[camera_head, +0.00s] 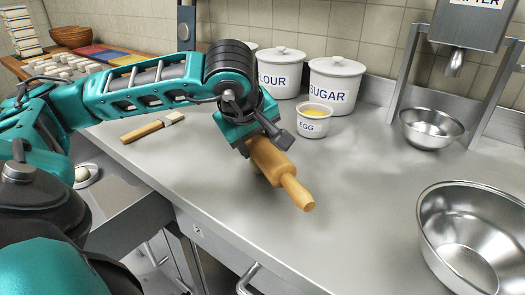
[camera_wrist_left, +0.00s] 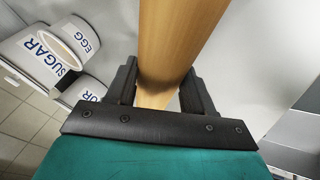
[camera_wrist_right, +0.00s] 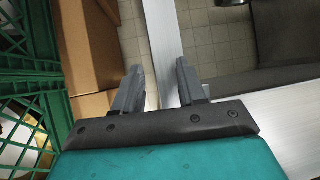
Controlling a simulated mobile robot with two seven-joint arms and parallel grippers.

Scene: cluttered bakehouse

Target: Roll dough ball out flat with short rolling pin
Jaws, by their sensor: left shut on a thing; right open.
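The short wooden rolling pin (camera_head: 272,163) is tilted over the steel worktop (camera_head: 345,205), one handle pointing toward the front right. My left gripper (camera_head: 258,142) is shut on it; the left wrist view shows the pin (camera_wrist_left: 178,35) between both fingers (camera_wrist_left: 160,92). I cannot tell if the pin touches the worktop. A pale ball (camera_head: 82,174), perhaps dough, sits on a small round dish at the left. No dough shows under the pin. My right gripper (camera_wrist_right: 160,80) is open and empty, seen only in the right wrist view.
A wooden brush (camera_head: 150,128) lies at the worktop's left. Flour (camera_head: 280,78), sugar (camera_head: 335,88) and egg (camera_head: 314,121) pots stand behind. A steel bowl (camera_head: 470,240) stands front right, a smaller bowl (camera_head: 431,128) under the sifter. Green crates (camera_wrist_right: 30,100) are near my right gripper.

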